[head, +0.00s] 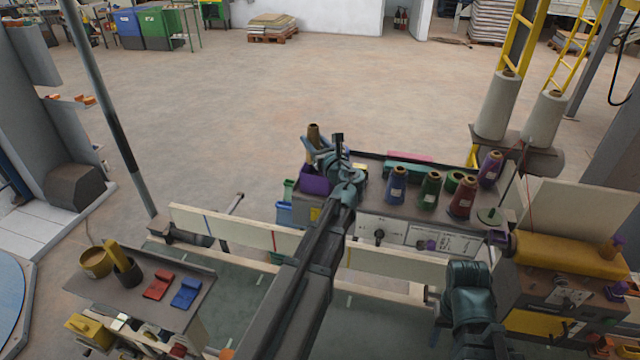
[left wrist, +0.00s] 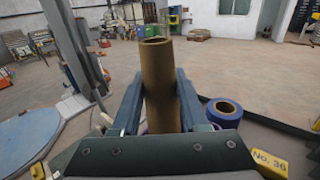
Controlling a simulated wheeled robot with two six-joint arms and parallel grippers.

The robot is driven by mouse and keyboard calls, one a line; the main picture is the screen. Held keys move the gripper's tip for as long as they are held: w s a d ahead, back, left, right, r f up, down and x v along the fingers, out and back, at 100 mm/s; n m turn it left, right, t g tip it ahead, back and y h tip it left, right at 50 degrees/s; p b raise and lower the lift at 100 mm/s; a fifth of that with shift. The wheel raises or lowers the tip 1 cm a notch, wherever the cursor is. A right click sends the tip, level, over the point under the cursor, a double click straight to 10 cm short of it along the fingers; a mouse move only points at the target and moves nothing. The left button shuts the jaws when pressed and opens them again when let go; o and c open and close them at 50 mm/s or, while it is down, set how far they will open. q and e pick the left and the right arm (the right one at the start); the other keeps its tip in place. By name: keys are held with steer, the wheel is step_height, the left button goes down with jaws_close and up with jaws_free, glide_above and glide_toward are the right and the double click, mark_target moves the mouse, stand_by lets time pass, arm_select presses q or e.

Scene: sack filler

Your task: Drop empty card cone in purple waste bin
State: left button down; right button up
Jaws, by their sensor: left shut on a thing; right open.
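My left gripper (head: 325,147) is shut on the brown card cone (head: 314,133), which is bare of thread and stands roughly upright. In the left wrist view the cone (left wrist: 160,75) is clasped between the two blue fingers, its open top showing; its lower end is hidden by the gripper. The purple waste bin (head: 315,183) shows just below the gripper in the head view, by the left end of the spool table. I cannot tell how far the cone is above its rim. My right arm shows at lower right, but its fingers cannot be made out.
The grey table (head: 370,205) holds purple, blue, green and red thread cones. Green and blue bins (head: 285,213) stand left of the purple one. A pale conveyor rail (head: 250,232) runs in front. A side table (head: 195,315) is at lower left.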

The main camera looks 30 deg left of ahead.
arm_select(q)
steer(key=shift+f, duration=0.15)
steer(key=shift+c, duration=1.7)
jaws_free()
steer(key=v, duration=1.4)
steer(key=shift+a, duration=0.1)
